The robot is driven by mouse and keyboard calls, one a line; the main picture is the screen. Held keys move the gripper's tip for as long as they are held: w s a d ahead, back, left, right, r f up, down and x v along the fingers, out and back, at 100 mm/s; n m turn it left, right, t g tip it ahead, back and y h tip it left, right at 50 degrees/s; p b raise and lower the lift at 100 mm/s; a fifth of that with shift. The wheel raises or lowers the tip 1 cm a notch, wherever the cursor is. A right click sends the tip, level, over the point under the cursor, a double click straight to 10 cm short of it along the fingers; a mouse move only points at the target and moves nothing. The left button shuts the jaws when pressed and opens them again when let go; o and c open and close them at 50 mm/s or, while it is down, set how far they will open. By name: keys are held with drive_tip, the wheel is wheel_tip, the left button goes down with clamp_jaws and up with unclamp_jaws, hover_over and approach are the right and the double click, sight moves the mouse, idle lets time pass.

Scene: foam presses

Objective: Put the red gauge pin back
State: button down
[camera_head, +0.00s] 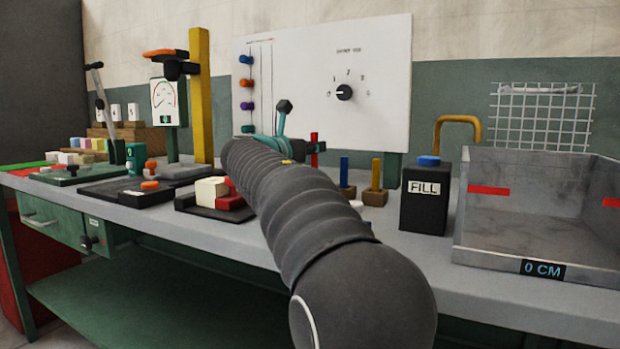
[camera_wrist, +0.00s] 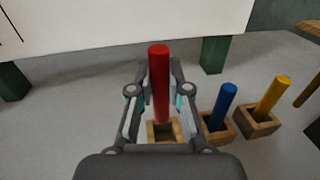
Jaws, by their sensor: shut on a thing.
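The red gauge pin (camera_wrist: 158,80) stands nearly upright between the fingers of my gripper (camera_wrist: 159,100), which is shut on it. A small wooden block (camera_wrist: 165,132) with a square opening lies under the pin's lower end in the wrist view; I cannot tell whether the tip is inside the opening. In the head view the red pin (camera_head: 314,148) shows beyond my arm, higher than the neighbouring pins, and its block is hidden. The blue pin (camera_wrist: 224,102) and the yellow pin (camera_wrist: 271,97) stand in their own wooden blocks to the right.
A black FILL box (camera_head: 425,195) with a blue button and a grey metal bin (camera_head: 535,225) stand to the right. A white dial panel (camera_head: 380,90) rises behind on green legs. Presses and a red-and-cream block (camera_head: 212,190) crowd the bench at left.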

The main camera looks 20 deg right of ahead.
drive_tip(key=shift+d+f+b, duration=0.1)
drive_tip(key=shift+f+b, duration=0.55)
drive_tip(key=shift+f, duration=1.8)
drive_tip(key=shift+f, duration=0.15)
drive_tip(key=c, duration=1.1)
unclamp_jaws()
drive_tip(key=shift+r, duration=0.2)
drive_tip(key=v, duration=1.2)
drive_tip(key=shift+s, duration=0.1)
